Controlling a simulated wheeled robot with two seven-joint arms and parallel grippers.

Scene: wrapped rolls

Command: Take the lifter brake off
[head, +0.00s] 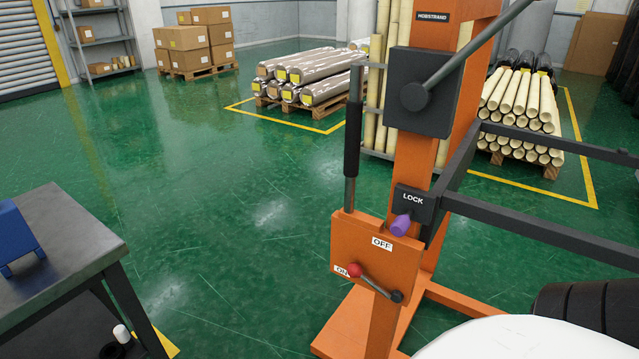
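The orange lifter (412,190) stands right of centre. On its orange brake box (376,248) is a brake lever (380,286) with a red knob (355,270) and a dark pivot at its lower right. The knob end points up and left, beside the ON label (341,270), which it partly covers. The OFF label (382,243) is higher on the box, toward the right. Above the box is a black LOCK plate (413,203) with a purple knob (400,225). Neither of my grippers is in view.
A dark table (60,262) with a blue object (14,236) stands at left. Black lifter bars (545,228) extend right. A white rounded surface (520,340) and dark ribbed shape (590,305) are at lower right. Pallets of wrapped rolls (310,78) stand behind. Green floor between table and lifter is clear.

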